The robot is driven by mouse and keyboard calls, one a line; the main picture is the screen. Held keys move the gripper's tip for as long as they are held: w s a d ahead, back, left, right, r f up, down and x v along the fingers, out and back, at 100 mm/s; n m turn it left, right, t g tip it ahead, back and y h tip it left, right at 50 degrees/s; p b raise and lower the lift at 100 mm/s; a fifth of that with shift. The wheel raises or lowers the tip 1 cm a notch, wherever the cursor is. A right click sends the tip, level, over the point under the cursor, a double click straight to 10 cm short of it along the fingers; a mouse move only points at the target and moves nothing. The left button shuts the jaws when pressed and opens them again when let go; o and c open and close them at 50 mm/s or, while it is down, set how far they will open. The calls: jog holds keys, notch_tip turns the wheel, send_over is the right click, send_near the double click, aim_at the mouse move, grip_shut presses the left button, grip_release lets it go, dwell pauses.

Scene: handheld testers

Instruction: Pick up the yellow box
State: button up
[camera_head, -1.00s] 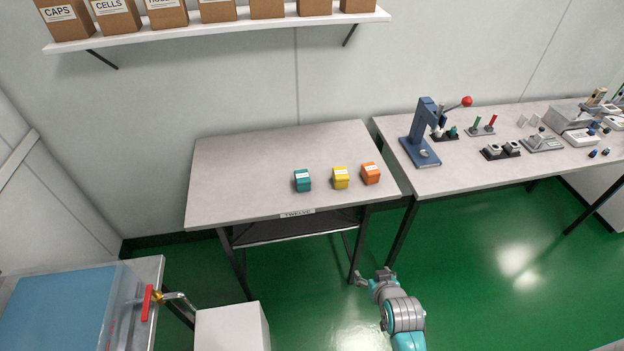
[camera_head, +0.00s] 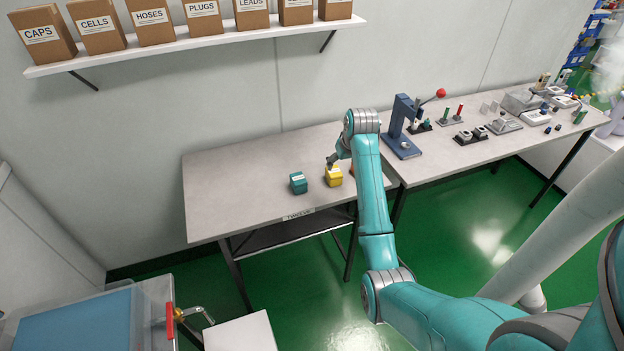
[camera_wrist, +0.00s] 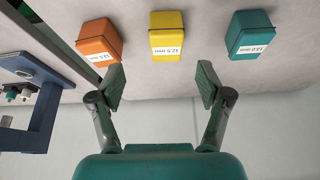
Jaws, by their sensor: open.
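The yellow box (camera_head: 334,177) stands on the table between a teal box (camera_head: 298,183) and an orange box, which is mostly hidden behind my arm in the head view. In the wrist view the yellow box (camera_wrist: 167,36) shows a white label and lies ahead of the gap between my fingers. The orange box (camera_wrist: 99,41) is at its left and the teal box (camera_wrist: 248,34) at its right there. My gripper (camera_wrist: 160,85) is open and empty, with its fingertips short of the yellow box. In the head view my gripper (camera_head: 331,161) is close by the yellow box.
The grey table (camera_head: 230,190) has free room left of the boxes. A second bench at the right bears a blue press (camera_head: 402,130) and several small fixtures. A shelf (camera_head: 190,43) with labelled cartons hangs above. A blue bin (camera_head: 85,320) stands lower left.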

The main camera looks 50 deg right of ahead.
aim_at(334, 171)
jog(key=w+f, duration=0.1)
jog(key=d+f, duration=0.1)
jog(key=w, duration=0.1)
jog(key=shift+w+d+f, duration=0.25)
jog(key=shift+w+f, duration=0.1)
jog(key=shift+f, duration=0.05)
jog(key=shift+a+x, duration=0.15)
jog(key=shift+x, duration=0.75)
jog(key=shift+a+x, duration=0.15)
jog(key=shift+x, duration=0.7)
jog(key=shift+a+x, duration=0.2)
jog(key=shift+x, duration=0.7)
jog(key=shift+s+f, duration=0.15)
jog(key=shift+f, duration=0.05)
jog(key=c, duration=1.2)
